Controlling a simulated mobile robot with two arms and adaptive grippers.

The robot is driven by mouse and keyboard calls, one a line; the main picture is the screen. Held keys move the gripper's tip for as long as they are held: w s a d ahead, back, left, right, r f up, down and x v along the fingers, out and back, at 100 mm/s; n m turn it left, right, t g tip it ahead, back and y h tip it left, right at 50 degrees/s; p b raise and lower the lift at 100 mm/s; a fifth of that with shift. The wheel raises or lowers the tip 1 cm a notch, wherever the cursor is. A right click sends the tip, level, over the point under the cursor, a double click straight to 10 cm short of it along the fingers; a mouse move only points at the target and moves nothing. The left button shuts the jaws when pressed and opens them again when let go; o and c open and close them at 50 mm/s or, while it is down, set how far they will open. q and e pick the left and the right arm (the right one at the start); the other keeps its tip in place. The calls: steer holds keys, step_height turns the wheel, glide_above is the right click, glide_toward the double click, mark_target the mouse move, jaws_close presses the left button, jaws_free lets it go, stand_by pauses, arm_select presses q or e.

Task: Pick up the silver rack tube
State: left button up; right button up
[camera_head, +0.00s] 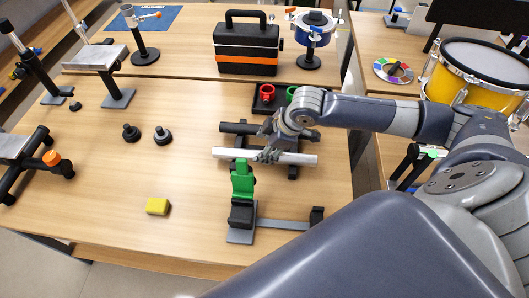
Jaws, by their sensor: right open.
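The silver rack tube (300,158) lies across a black rack (292,171) on the wooden table, right of centre. A dark tube (238,128) lies behind it on the same rack. My left gripper is not in view.
A green clamp (242,181) stands just in front of the tube. A yellow block (158,206) and two black knobs (162,136) lie to the left. A black and orange case (247,45) stands behind. The table's left middle is mostly clear.

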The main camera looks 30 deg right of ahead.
mark_target(257, 153)
steer(key=p+x, duration=0.1)
steer(key=x, duration=0.6)
steer(key=shift+a+f, duration=0.1)
jaws_close()
